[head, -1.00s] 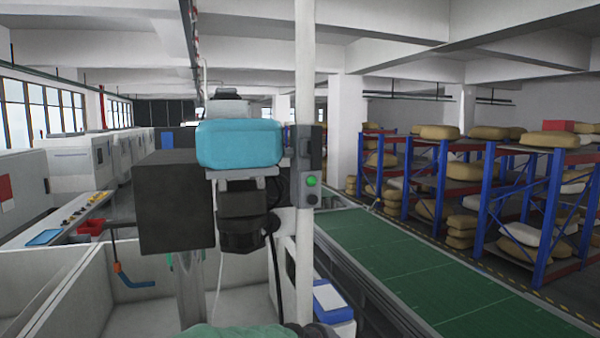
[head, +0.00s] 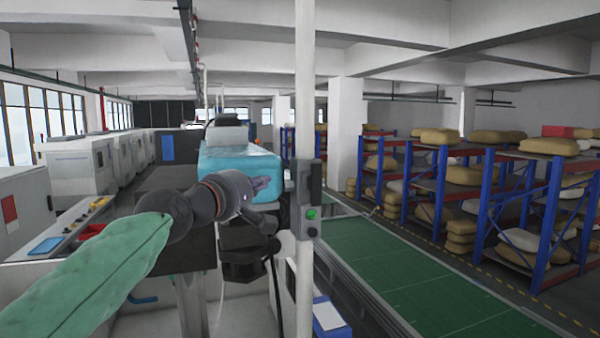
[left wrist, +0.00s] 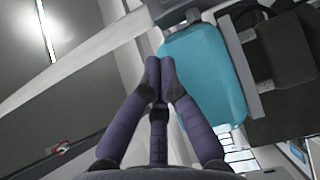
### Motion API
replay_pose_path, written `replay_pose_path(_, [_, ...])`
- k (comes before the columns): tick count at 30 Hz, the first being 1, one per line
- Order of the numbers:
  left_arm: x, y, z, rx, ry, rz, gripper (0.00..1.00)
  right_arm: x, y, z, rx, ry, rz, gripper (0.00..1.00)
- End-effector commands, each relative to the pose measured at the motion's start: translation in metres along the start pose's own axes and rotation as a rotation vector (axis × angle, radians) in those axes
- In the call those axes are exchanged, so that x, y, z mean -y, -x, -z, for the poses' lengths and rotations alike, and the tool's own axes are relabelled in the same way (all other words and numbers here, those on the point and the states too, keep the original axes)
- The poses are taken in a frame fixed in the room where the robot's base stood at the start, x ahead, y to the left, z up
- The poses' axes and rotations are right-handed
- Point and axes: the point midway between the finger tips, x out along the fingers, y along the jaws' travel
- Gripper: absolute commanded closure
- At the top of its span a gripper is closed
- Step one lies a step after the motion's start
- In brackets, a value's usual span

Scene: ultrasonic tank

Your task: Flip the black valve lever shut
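My left gripper (head: 264,198) comes in from the left on a green-sleeved arm and stands in front of the turquoise padded block (head: 240,162). In the left wrist view, the dark fingers of my left gripper (left wrist: 160,66) come together at their tips with nothing visible between them. The turquoise block (left wrist: 205,80) shows just right of these tips there; I cannot tell whether they touch. I cannot make out the black valve lever for certain in either view. My right gripper is not in view.
A white pole (head: 305,90) with a control box (head: 306,200) and green button stands just right of my gripper. A dark box (head: 165,178) is partly hidden behind my arm. A green conveyor (head: 400,270) runs at the right, with blue racks (head: 550,215) beyond.

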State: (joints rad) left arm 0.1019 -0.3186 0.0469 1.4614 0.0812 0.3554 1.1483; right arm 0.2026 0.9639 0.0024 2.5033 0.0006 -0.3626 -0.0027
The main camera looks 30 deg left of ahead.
Motion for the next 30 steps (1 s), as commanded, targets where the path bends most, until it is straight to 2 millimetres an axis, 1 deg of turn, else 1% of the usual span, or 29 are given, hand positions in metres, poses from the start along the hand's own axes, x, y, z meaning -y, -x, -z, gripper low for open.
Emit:
replay_pose_path(5, [0.0,-0.004,0.0,0.0,-0.001,0.001,1.0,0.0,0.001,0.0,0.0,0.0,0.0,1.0])
replay_pose_path(8, [0.0,-0.012,0.0,0.0,-0.001,0.001,1.0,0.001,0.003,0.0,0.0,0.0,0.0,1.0])
replay_pose_path(11, [0.0,-0.027,0.0,0.0,-0.002,0.003,1.0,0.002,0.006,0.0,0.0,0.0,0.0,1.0])
replay_pose_path(23, [0.0,-0.101,0.0,0.0,-0.001,0.002,1.0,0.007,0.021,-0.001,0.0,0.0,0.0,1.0])
replay_pose_path(27, [-0.003,-0.114,-0.013,0.002,-0.002,0.003,1.0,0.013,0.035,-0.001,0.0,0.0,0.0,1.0])
replay_pose_path(30, [-0.003,-0.12,-0.02,0.0,-0.003,0.002,1.0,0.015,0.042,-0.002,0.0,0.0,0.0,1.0])
